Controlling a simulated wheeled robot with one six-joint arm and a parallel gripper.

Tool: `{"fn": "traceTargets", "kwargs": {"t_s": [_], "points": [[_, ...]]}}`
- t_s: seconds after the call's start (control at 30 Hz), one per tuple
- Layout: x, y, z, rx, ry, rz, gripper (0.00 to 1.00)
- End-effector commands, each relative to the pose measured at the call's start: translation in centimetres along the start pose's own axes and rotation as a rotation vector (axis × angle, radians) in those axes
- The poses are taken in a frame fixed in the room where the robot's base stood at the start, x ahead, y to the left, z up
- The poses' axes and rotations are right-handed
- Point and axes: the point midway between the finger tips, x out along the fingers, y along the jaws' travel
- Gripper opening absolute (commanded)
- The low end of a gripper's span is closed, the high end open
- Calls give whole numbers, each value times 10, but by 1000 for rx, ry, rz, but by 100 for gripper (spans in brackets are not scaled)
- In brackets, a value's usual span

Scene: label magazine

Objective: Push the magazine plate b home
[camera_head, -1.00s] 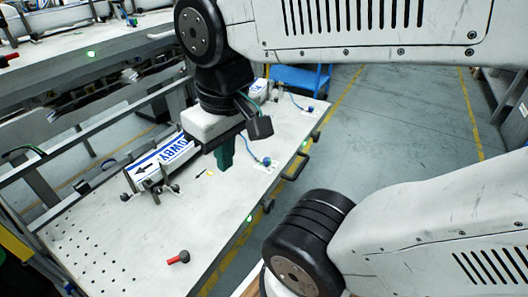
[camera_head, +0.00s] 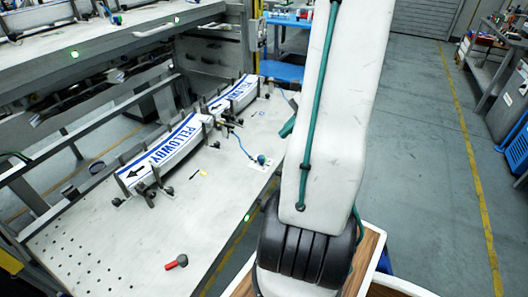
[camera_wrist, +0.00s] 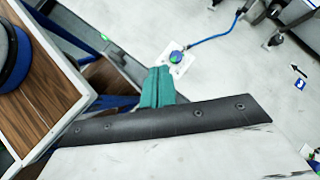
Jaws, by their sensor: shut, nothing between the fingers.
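Two white label magazines with blue lettering lie end to end along the table's far-left side in the head view. The nearer magazine (camera_head: 165,155) reads "PELLOWBY"; the farther magazine (camera_head: 236,94) stands behind it. Dark upright posts and black knobs line both. I cannot tell which part is magazine plate b. My gripper (camera_wrist: 157,88) has teal fingers, shut and empty, in the wrist view. My gripper is apart from both magazines.
A blue knob (camera_head: 262,160) on a white pad, with a blue cable, sits near the table's right edge; it also shows in the wrist view (camera_wrist: 176,57). A red-and-black handle (camera_head: 176,262) lies on the front table. The table's middle (camera_head: 200,215) is clear.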

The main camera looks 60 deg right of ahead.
Motion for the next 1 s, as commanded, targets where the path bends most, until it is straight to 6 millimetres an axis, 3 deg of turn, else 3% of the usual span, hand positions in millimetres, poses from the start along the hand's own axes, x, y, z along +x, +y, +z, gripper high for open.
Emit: {"fn": "traceTargets", "kwargs": {"t_s": [0.03, 0.1, 0.2, 0.3, 0.47, 0.9, 1.0], "points": [[-5, 4, -27, 94, -23, -45, 0], [-9, 9, -53, 188, -48, -96, 0], [-13, 14, -78, 280, -72, -146, 0], [-14, 17, -90, 325, -84, -171, 0], [-2, 16, -92, 336, -89, -176, 0], [87, 0, -86, 334, -87, -172, 0], [96, -7, -74, 330, -86, -175, 0]]}}
